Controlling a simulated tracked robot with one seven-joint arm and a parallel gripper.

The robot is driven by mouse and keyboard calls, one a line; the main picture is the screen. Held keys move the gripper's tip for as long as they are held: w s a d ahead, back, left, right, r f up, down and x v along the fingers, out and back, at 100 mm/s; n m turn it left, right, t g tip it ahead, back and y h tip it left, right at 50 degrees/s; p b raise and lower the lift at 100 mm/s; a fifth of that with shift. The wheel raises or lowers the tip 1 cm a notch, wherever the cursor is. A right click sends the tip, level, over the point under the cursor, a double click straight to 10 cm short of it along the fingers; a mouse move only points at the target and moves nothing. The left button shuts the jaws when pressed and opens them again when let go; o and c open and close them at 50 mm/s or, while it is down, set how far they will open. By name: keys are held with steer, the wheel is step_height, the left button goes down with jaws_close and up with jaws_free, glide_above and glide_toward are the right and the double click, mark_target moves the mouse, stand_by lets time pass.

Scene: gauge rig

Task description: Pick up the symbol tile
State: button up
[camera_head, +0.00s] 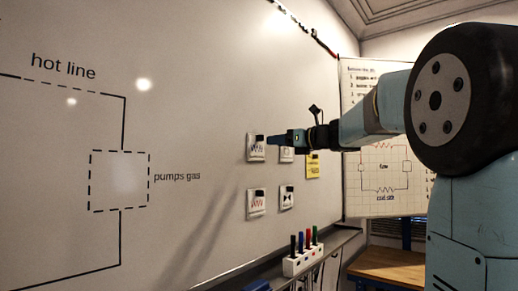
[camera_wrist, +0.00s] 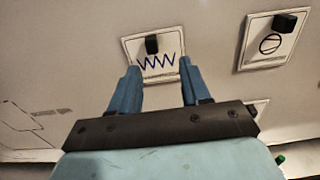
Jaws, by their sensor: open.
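A white symbol tile (camera_head: 253,155) with a blue zigzag hangs at the upper left of a small group of tiles on the whiteboard. In the wrist view the same tile (camera_wrist: 172,51) has a black block at its top. My gripper (camera_wrist: 160,70) is open, its two blue fingers either side of the zigzag with nothing held. In the head view my gripper (camera_head: 271,140) reaches in from the right at the tile's right edge. I cannot tell whether the fingers touch the tile. A circle-symbol tile (camera_wrist: 251,54) is to the right in the wrist view.
A red-zigzag tile (camera_head: 257,211) and a black-symbol tile (camera_head: 287,205) hang below. A yellow note (camera_head: 312,170) is to the right. A pen holder (camera_head: 303,262) with several markers stands on the ledge below. A dashed box (camera_head: 120,182) is drawn at left on bare board.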

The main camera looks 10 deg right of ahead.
mark_target(257, 142)
steer(key=shift+s+a+x, duration=0.1)
steer(key=shift+a+x, duration=0.05)
steer(key=shift+x, duration=1.15)
steer(key=shift+s+a+x, duration=0.1)
steer(key=shift+a+x, duration=0.05)
steer(key=shift+x, duration=1.15)
steer(key=shift+r, duration=0.1)
jaws_close()
